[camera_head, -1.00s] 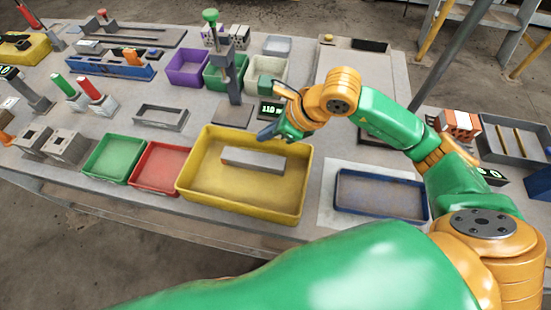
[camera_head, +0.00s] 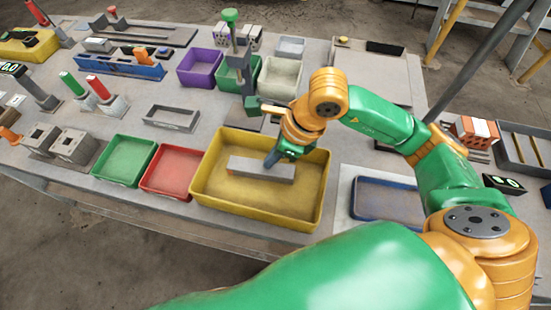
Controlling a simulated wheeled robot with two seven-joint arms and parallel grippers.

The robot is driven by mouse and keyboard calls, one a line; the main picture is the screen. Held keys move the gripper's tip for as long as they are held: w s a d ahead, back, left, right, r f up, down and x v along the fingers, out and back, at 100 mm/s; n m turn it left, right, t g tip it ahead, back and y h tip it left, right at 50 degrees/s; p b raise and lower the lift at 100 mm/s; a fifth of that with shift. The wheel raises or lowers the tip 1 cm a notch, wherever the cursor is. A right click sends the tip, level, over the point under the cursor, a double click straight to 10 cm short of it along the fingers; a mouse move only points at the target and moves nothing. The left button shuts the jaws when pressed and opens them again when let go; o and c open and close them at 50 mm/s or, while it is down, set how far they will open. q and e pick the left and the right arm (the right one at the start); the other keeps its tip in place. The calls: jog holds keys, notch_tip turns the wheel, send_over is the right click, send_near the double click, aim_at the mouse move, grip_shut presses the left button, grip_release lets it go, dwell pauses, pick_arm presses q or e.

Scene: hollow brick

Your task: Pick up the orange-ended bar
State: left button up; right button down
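A grey bar (camera_head: 254,169) lies in the yellow tray (camera_head: 215,197). A small orange patch shows at its left end. My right gripper (camera_head: 272,160) points down into the tray at the right half of the bar. Its dark fingertips overlap the bar's far edge in the picture. I cannot tell whether they touch it, or how far apart they are. My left gripper is out of view.
Green (camera_head: 125,160) and red (camera_head: 168,170) trays stand left of the yellow one, and a blue tray (camera_head: 388,200) stands right. A grey post stand (camera_head: 248,100) rises just behind. An orange hollow brick (camera_head: 475,130) lies at the far right.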

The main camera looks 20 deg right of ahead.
jog(key=s+d+r+b, duration=0.1)
jog(key=s+r+b, duration=0.6)
jog(key=s, duration=0.6)
notch_tip(320, 180, up, 3)
jog(key=shift+f+b, duration=0.1)
jog(key=shift+b, duration=0.25)
jog(key=c, duration=1.4)
grip_release()
jog(key=shift+w, duration=0.1)
jog(key=o, duration=1.1)
